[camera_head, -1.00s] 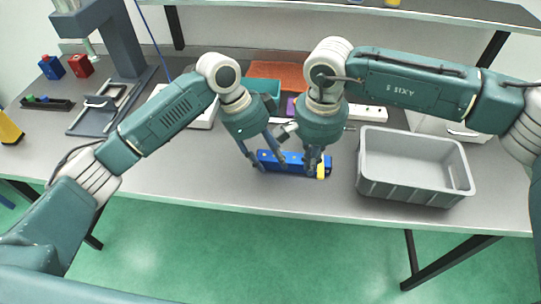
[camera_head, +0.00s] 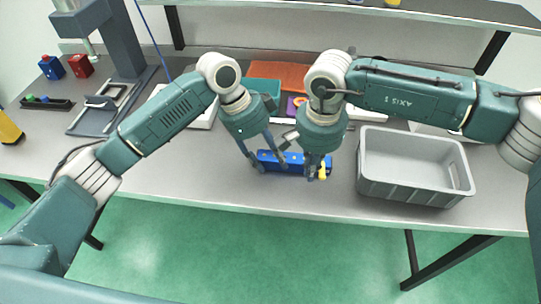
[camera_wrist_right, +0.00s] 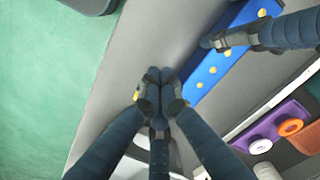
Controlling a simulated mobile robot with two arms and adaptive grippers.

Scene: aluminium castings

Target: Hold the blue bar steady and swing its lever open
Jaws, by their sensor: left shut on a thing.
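The blue bar (camera_head: 289,168) lies on the grey table in the head view, and its studded face (camera_wrist_right: 207,72) shows in the right wrist view. My left gripper (camera_head: 269,164) is shut on the bar from above; one of its fingers crosses the bar in the wrist view. The yellow lever (camera_head: 322,172) shows at the bar's right end, sticking out toward the table's front. My right gripper (camera_head: 318,174) is at the lever; its fingertips (camera_wrist_right: 159,88) are together in the wrist view. Most of the lever is hidden behind them there.
A grey bin (camera_head: 413,187) stands right of the bar. Behind are a teal tray (camera_head: 264,88), an orange tray (camera_head: 290,76) and a purple part with an orange ring (camera_wrist_right: 290,127). The table's front edge is close; the front left surface is clear.

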